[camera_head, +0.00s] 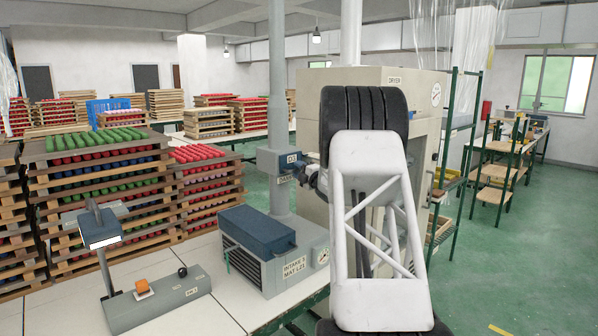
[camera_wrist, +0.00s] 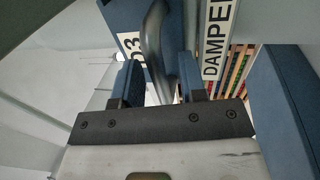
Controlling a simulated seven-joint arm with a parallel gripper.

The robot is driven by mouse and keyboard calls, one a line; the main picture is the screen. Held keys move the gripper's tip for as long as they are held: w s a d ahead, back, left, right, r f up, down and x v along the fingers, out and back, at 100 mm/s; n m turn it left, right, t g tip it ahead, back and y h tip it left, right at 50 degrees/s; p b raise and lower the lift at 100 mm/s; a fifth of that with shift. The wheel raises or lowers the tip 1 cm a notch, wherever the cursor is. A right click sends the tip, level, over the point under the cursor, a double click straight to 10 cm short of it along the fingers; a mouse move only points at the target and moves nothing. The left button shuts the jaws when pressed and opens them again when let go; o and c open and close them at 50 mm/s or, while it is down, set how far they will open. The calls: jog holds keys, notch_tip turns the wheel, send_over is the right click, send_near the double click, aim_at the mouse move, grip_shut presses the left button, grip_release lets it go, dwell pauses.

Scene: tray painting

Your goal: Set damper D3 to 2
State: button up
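The D3 damper (camera_head: 270,162) is a blue-grey box on the vertical duct, left of my arm in the head view. Its white D3 label (camera_wrist: 131,46) and DAMPER plate (camera_wrist: 217,38) show in the wrist view. A curved grey lever (camera_wrist: 154,38) comes down between my two fingers there. My gripper (camera_wrist: 157,82) is open around the lever, with a gap on the left; the lever lies close to the right finger, contact unclear. In the head view my gripper (camera_head: 308,178) is small and dark beside the damper. The damper's scale and setting are not readable.
Below the damper stands a grey intake unit (camera_head: 293,265) with a blue top and a gauge. A lamp (camera_head: 99,230) and a control box (camera_head: 157,298) with an orange knob stand on the bench. The dryer cabinet (camera_head: 312,110) stands behind my arm. Racks of trays fill the left.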

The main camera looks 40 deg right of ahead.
grip_shut()
jog(key=shift+s, duration=0.15)
jog(key=s, duration=0.3)
jog(key=shift+s, duration=0.4)
grip_release()
jog(key=s+f, duration=0.1)
jog(key=s, duration=0.6)
jog(key=shift+s+f, duration=0.25)
jog(key=shift+s, duration=0.05)
